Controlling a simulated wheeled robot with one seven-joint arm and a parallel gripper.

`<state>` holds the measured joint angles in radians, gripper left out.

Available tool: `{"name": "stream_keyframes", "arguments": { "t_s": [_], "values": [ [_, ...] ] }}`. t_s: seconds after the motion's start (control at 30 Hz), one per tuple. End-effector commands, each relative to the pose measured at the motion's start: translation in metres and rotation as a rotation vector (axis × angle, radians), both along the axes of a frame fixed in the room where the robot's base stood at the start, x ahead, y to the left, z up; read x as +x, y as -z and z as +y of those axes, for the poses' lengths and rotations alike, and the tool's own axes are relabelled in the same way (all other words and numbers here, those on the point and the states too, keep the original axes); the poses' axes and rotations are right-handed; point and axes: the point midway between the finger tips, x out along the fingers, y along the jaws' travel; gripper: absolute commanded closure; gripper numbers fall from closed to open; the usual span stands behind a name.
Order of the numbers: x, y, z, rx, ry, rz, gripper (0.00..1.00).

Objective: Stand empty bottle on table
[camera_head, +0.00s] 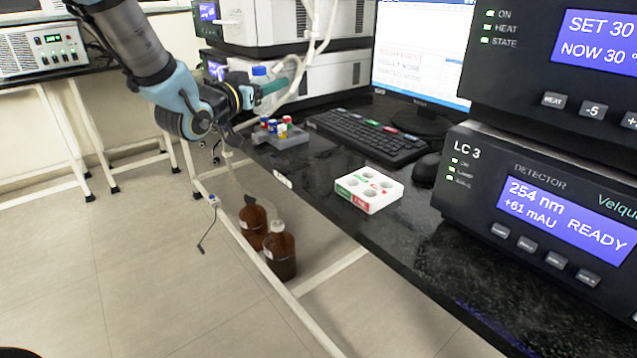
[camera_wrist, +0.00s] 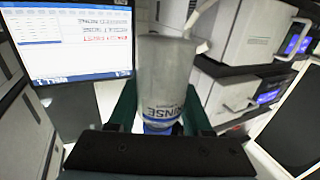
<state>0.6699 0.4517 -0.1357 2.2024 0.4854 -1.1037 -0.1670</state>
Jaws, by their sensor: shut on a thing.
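My gripper (camera_head: 272,88) is above the far part of the black table (camera_head: 330,155), near the stacked instruments. In the wrist view, my gripper's green fingers (camera_wrist: 159,108) are on both sides of a pale, translucent bottle (camera_wrist: 161,78). My gripper is shut on this bottle. In the head view, a pale bottle with a blue top shows beside the fingers.
A grey rack with coloured vials (camera_head: 279,137) stands under my gripper near the table edge. A white holder with round holes (camera_head: 369,189), a keyboard (camera_head: 368,138) and a mouse (camera_head: 425,168) lie further right. Brown bottles (camera_head: 280,254) stand below the table. Bare tabletop lies around the holder.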

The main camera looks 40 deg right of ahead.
Motion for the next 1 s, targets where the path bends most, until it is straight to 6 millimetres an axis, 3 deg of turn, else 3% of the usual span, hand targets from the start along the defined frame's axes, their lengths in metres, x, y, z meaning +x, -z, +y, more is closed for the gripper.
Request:
{"name": "stream_keyframes", "arguments": {
  "t_s": [0.1, 0.3, 0.6, 0.83, 1.0],
  "values": [
    [-0.042, 0.004, -0.027, -0.002, 0.1, -0.003, 1.0],
    [-0.075, 0.004, -0.044, 0.0, 0.176, 0.002, 1.0],
    [-0.078, 0.053, -0.046, 0.003, 0.183, 0.005, 1.0],
    [-0.077, 0.07, -0.046, 0.0, 0.181, 0.003, 1.0],
    [-0.078, 0.095, -0.046, 0.002, 0.182, 0.005, 1.0]
  ]
}}
